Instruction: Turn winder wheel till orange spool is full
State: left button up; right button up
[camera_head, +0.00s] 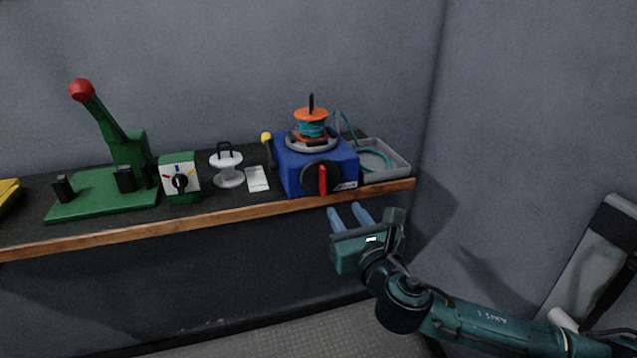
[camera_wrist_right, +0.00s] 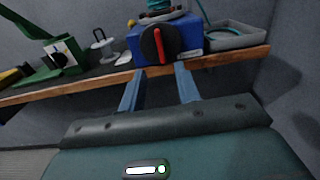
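The blue winder (camera_head: 307,176) stands near the right end of the bench. Its dark wheel (camera_head: 313,179) with a red handle (camera_head: 323,180) is on the front face; the handle also shows upright in the right wrist view (camera_wrist_right: 159,46). The orange spool (camera_head: 311,115) sits on top with teal wire wound on it. My right gripper (camera_head: 348,212) is open and empty, in front of and below the bench edge, apart from the wheel. Its two fingers (camera_wrist_right: 158,84) point toward the winder in the wrist view. My left gripper is not in view.
A grey tray (camera_head: 399,161) with teal wire (camera_head: 380,153) is right of the winder. A white spool (camera_head: 228,176), white card (camera_head: 257,179), green dial box (camera_head: 180,192) and green lever press (camera_head: 100,205) stand left. The wooden bench edge (camera_head: 150,231) runs across.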

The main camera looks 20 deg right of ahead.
aim_at(324, 181)
jog(key=w, duration=1.1)
jog(key=shift+w+a, duration=0.25)
grip_shut()
